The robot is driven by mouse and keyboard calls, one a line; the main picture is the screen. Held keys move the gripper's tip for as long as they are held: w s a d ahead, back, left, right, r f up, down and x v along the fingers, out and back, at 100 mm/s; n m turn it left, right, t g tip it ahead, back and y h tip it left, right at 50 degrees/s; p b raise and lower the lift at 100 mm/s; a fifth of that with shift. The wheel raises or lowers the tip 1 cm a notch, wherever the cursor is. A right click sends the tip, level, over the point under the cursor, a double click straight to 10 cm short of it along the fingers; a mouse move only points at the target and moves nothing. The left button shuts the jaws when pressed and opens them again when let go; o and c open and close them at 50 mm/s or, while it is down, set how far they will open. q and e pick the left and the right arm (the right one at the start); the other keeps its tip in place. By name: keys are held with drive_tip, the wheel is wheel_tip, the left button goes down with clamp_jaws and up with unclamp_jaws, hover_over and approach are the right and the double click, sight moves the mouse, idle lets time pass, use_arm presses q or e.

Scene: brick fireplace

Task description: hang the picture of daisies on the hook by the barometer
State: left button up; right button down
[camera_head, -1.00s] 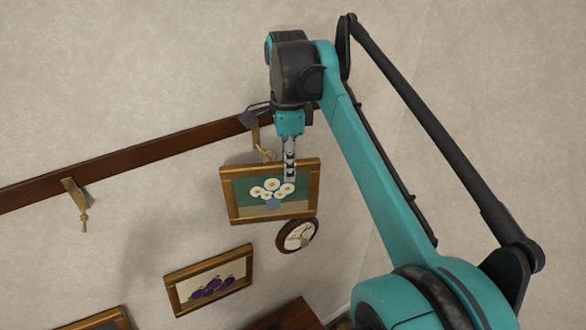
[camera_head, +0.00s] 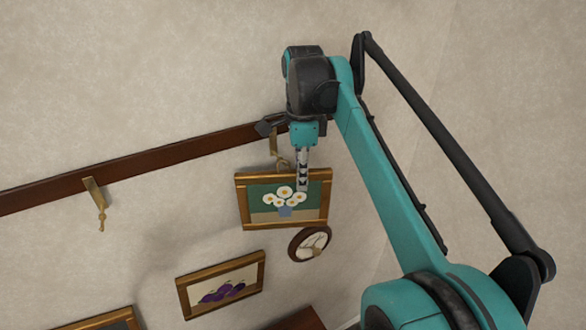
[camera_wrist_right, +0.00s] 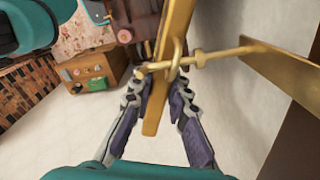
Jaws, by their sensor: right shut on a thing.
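The picture of daisies (camera_head: 258,217) has a gold-brown frame and hangs upright above the round, brown-rimmed barometer (camera_head: 295,255). My right gripper (camera_head: 302,184) comes down from above and is shut on the frame's top edge. In the right wrist view, the fingers (camera_wrist_right: 160,105) lie on both sides of the gold frame (camera_wrist_right: 177,25). A brass hook (camera_head: 273,143) on the rail is just behind the frame's top. In the wrist view, the picture's ring (camera_wrist_right: 177,57) and the hook's rod (camera_wrist_right: 218,54) cross; I cannot tell whether the rod is through the ring. My left gripper is out of view.
A dark wooden rail (camera_head: 150,160) runs along the wall, with another brass hook (camera_head: 96,200) to the left. A picture of purple fruit (camera_head: 183,300) and part of another picture (camera_head: 128,318) hang lower left. The wall above the rail is clear.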

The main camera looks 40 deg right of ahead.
drive_tip(key=c, duration=1.4)
unclamp_jaws()
wheel_tip(320, 180, up, 12)
